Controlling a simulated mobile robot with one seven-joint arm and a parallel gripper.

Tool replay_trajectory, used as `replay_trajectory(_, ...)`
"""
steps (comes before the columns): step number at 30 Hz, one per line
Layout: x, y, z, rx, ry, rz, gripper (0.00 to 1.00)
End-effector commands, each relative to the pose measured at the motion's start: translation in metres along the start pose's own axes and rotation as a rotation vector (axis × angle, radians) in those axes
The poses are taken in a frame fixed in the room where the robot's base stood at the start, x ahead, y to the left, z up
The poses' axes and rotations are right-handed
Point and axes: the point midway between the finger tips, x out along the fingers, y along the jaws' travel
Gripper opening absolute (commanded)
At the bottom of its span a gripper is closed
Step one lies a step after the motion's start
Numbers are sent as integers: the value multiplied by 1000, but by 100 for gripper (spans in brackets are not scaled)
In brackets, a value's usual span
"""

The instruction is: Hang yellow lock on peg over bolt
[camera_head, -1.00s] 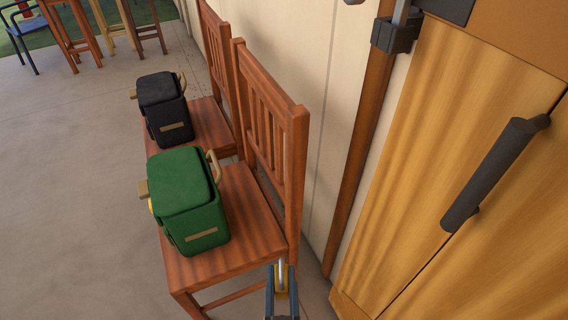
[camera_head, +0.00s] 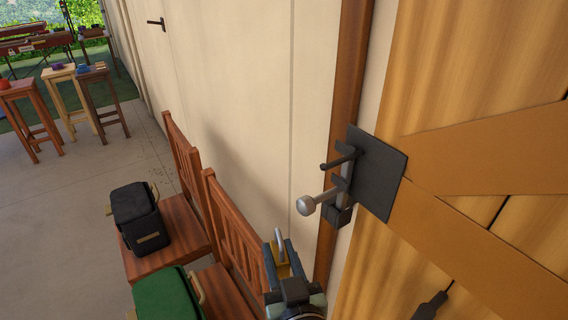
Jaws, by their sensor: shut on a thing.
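The yellow lock (camera_head: 284,269) is between the fingers of my gripper (camera_head: 283,262), at the bottom middle of the head view. Its metal shackle (camera_head: 279,238) points up. The fingers hide part of its body. The dark peg (camera_head: 336,161) sticks out to the left from a black plate on the wooden door. The grey bolt (camera_head: 313,203), with a round knob end, lies below the peg. The lock is apart from both, lower and to the left in the picture.
The wooden door (camera_head: 480,240) with the black plate (camera_head: 379,175) fills the right. Two wooden chairs (camera_head: 165,220) stand along the pale wall, bearing a black bag (camera_head: 140,215) and a green bag (camera_head: 165,295). Stools (camera_head: 35,110) stand at far left.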

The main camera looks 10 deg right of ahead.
Motion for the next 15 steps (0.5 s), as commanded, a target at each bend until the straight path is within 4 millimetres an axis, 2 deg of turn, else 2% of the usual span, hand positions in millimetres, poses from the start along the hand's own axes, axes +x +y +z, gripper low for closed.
replay_trajectory(1,-3,4,-37,-2,8,-10,0)
replay_trajectory(6,-7,8,-91,-11,6,-57,0)
replay_trajectory(10,-10,10,-115,-15,4,-83,0)
replay_trajectory(15,-11,10,-125,-15,2,-99,0)
